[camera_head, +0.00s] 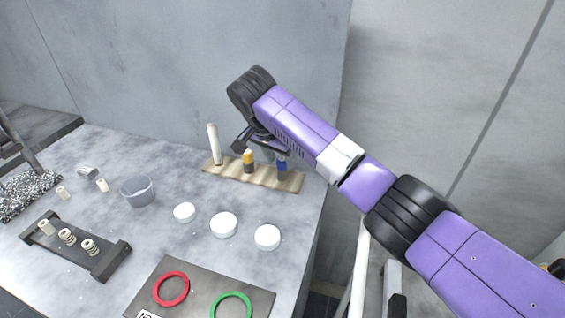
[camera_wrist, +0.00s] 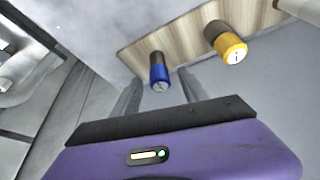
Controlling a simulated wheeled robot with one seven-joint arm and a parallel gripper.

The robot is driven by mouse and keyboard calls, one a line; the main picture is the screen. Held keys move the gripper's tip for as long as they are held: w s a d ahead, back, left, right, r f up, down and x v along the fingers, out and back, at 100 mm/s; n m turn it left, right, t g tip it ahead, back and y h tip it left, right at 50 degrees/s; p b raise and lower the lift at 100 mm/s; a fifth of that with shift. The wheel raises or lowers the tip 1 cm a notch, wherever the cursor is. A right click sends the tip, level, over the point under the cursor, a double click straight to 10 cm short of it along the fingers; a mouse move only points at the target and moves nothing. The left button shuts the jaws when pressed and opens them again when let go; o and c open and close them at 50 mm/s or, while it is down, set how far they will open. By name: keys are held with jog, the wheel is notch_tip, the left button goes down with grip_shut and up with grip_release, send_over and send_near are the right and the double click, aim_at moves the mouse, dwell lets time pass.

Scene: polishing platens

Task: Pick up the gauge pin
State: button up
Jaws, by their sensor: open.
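A blue-capped dark cylinder (camera_head: 281,168) stands on the wooden rack (camera_head: 225,174) near its right end. A yellow-capped dark cylinder (camera_head: 249,161) stands left of it, and a tall white rod (camera_head: 214,144) stands at the left end. I cannot tell which of these, if any, is the gauge pin. My gripper (camera_head: 276,153) is over the rack's right half. In the wrist view its fingers (camera_wrist: 161,88) are open and apart, with the blue-capped cylinder (camera_wrist: 159,72) showing between their tips. The yellow-capped cylinder (camera_wrist: 229,45) is to the right. Contact is not visible.
Three white discs (camera_head: 224,225) and a grey cup (camera_head: 138,191) stand in front of the rack. A dark holder (camera_head: 100,262) with small pale cylinders is at left. A plate (camera_head: 190,302) with red and green rings is at the front. A wall rises behind the rack.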

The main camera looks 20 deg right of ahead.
aim_at(284, 165)
jog(key=shift+x, duration=1.95)
jog(key=shift+d, duration=0.1)
grip_shut()
jog(key=shift+w+r, duration=0.1)
